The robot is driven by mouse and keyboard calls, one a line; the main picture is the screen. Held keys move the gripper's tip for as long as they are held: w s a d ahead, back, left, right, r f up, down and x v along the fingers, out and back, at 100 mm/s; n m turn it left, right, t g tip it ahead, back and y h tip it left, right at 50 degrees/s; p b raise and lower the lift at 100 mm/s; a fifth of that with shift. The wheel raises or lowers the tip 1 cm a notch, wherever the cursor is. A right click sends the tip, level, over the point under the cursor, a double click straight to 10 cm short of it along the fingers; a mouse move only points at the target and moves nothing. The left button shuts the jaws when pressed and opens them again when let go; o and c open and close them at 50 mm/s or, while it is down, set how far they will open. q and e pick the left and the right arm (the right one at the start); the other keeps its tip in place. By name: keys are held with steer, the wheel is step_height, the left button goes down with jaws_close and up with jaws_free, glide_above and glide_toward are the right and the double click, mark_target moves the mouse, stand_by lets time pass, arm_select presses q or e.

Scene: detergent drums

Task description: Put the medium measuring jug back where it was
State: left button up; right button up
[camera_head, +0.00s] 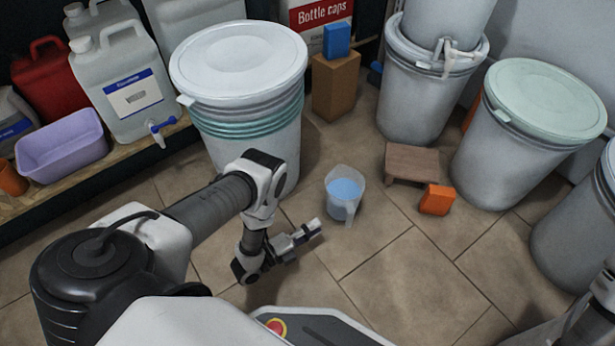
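A translucent measuring jug (345,193) with blue contents stands upright on the tiled floor near the middle of the view. Its handle faces the front right. Whether it is the medium jug I cannot tell, as no other jug shows. My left gripper (312,229) is to the lower left of the jug in the picture, pointing right. It holds nothing that I can see and appears apart from the jug. The fingers are too small and foreshortened to tell their opening. Part of my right arm shows at the lower right edge; its gripper is out of view.
A white-lidded drum (240,62) stands behind my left arm. A small wooden stool (411,163) and an orange box (437,200) are right of the jug. A green-lidded drum (545,100) stands farther right. A cardboard box (335,85) is behind. Floor in front is clear.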

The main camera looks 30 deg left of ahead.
arm_select(q)
steer(key=s+a+r+n+g+y, duration=0.1)
steer(key=s+r+n+g+y, duration=0.3)
steer(key=s+n+g, duration=0.65)
steer(key=s+r+n+g+y, duration=0.35)
steer(key=s+n+g, duration=0.35)
steer(key=n, duration=0.6)
step_height(320, 180, up, 45)
steer(key=s+t+p, duration=0.1)
steer(key=p, duration=4.4)
steer(key=shift+s+a+r, duration=0.15)
steer(key=shift+s, duration=0.05)
